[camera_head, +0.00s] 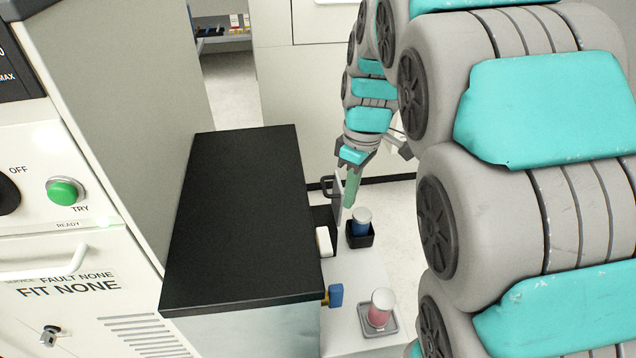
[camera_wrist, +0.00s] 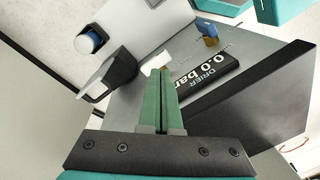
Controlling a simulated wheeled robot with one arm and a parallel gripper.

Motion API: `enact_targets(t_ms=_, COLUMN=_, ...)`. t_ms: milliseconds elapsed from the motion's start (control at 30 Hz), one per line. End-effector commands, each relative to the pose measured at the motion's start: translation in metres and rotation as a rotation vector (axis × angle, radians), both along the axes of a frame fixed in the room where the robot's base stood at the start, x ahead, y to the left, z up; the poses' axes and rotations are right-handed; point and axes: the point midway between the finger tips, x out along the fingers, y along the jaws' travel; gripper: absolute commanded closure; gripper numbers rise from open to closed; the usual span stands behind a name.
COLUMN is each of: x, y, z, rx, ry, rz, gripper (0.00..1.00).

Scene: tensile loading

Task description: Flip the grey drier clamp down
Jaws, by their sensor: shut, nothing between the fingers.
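A thin grey plate, which looks like the drier clamp (camera_head: 338,192), stands upright by a black block at the right side of the black-topped drier cabinet (camera_head: 240,215). In the wrist view, a pale grey plate on a black block (camera_wrist: 122,70) lies left of my fingertips and may be the same clamp. My gripper (camera_head: 351,192) has its green fingers pressed together with nothing between them. It points down close beside the grey plate; I cannot tell if they touch. In the wrist view my gripper (camera_wrist: 163,92) points toward a small white block (camera_wrist: 157,64) and the drier display (camera_wrist: 205,80).
A red canister (camera_head: 381,308) stands in a grey tray nearer the front. A blue knob (camera_head: 335,295) sticks out from the cabinet side. Open floor lies beyond the white ledge.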

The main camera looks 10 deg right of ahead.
Motion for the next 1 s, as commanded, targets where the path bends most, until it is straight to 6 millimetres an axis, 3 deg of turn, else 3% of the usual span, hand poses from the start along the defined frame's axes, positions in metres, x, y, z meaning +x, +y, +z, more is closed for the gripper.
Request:
enact_targets(t_ms=300, x=0.09, y=0.007, z=-0.012, rx=0.051, ry=-0.075, rz=0.351, gripper=1.0)
enact_targets(t_ms=500, x=0.135, y=0.013, z=-0.022, rx=0.079, ry=-0.124, rz=0.552, gripper=1.0)
enact_targets(t_ms=733, x=0.16, y=0.018, z=-0.03, rx=0.096, ry=-0.156, rz=0.677, gripper=1.0)
enact_targets(t_ms=1000, x=0.162, y=0.019, z=-0.031, rx=0.098, ry=-0.16, rz=0.696, gripper=1.0)
